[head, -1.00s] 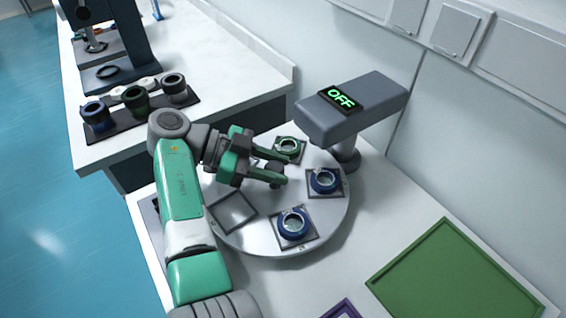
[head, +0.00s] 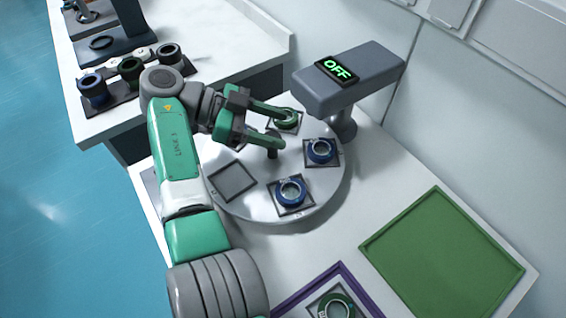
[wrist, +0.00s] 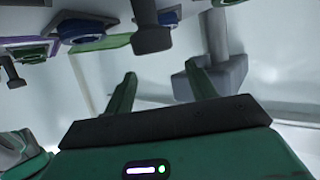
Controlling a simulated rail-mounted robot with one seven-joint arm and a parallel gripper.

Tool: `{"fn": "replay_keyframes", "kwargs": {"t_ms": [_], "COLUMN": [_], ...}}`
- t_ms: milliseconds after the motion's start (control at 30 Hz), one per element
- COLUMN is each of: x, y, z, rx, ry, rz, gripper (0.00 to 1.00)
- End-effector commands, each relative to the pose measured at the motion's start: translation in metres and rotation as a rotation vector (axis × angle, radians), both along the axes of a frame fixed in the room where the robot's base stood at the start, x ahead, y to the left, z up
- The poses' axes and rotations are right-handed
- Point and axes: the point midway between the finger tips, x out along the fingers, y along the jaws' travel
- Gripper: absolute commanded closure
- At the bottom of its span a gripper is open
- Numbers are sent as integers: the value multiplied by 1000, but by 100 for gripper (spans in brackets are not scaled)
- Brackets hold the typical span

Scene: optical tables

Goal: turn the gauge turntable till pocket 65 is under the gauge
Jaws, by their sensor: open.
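The gauge turntable (head: 250,208) is a pale round disc with square dark pockets near its rim. In the head view, one pocket (head: 232,182) is empty, two hold blue rings (head: 291,192) (head: 320,151), and one at the back holds a green ring (head: 286,120). Pocket labels are too small to read. The grey gauge (head: 350,78) overhangs the disc's back right and its display reads OFF. My gripper (head: 288,129) is open above the disc. A dark knob (head: 272,150) stands on the disc close to my fingers; in the wrist view it (wrist: 151,38) shows beyond them.
A green tray (head: 443,255) lies at the right. A purple-rimmed tray (head: 357,281) at the front holds a green ring. On the side bench at the left, a dark rack (head: 128,92) holds several rings. A wall stands behind the gauge.

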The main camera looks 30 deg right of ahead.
Motion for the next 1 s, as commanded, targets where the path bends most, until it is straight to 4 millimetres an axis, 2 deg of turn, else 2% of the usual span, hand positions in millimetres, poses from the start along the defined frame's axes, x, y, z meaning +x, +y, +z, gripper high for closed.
{"fn": "replay_keyframes", "kwargs": {"t_ms": [33,267,600,800,1000], "x": [-7,-46,-125,-149,-153], "y": [4,16,40,47,48], "z": [6,8,15,15,14], "rx": [-1,-2,-3,-3,-2], "ry": [1,1,2,1,1], "rz": [1,1,2,1,0], "gripper": [44,44,44,44,44]}}
